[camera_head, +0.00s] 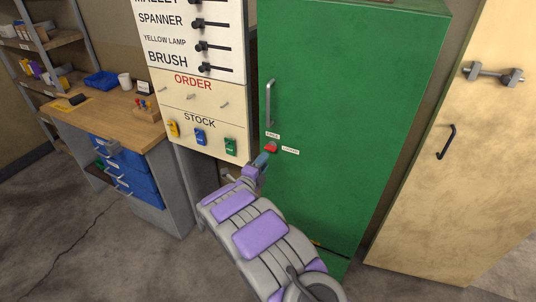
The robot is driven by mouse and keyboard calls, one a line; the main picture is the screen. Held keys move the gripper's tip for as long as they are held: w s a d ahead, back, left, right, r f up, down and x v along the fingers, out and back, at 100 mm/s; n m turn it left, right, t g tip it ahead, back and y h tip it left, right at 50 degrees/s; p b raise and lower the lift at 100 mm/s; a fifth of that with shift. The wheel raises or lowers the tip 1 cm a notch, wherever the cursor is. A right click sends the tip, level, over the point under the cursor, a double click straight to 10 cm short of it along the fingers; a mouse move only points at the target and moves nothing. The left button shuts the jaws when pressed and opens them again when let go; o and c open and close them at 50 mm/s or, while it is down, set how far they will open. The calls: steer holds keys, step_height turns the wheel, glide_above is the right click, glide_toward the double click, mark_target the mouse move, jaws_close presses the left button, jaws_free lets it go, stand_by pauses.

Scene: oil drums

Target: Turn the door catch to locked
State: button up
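The green cabinet (345,110) stands upright in the middle, its door looking shut. A grey vertical handle (269,102) is on the left side of its door. The small red door catch (271,148) sits below the handle. One white label (273,135) is just above the catch and another, seemingly reading LOCKED (290,151), is to its right. The catch's exact angle is too small to tell. My gripper (263,158) is just below and left of the catch, very close to it. Whether it touches the catch, and its finger opening, are unclear.
A labelled board (190,45) with black sliders stands left of the cabinet, above colored stock tags (201,136). A workbench (125,122) with blue drawers is further left. A beige door (455,165) with a black handle is at right. Floor is open at front left.

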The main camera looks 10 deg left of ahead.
steer(key=v, duration=1)
steer(key=shift+p, duration=0.45)
step_height(320, 180, up, 5)
steer(key=w+d+n+g+y, duration=0.2)
steer(key=w+n+g+y, duration=0.1)
steer(key=n+y, duration=0.2)
steer(key=s+d+r+n+g+y, duration=0.3)
steer(key=s+r+n+g, duration=0.1)
steer(key=s+n, duration=0.1)
steer(key=s+d+r+n+g, duration=0.1)
steer(key=s+d+n+g, duration=0.3)
steer(key=s, duration=1)
steer(key=s+d+r+n+g+h, duration=0.1)
steer(key=s+d+n+g, duration=0.3)
steer(key=s+d, duration=0.7)
steer(key=s+d+r+n+g, duration=0.2)
steer(key=s+d, duration=0.5)
steer(key=s, duration=1.2)
steer(key=shift+s+d+r+n+g+h, duration=0.2)
steer(key=shift+d+r+n+g+h, duration=0.15)
steer(key=shift+n+g, duration=0.65)
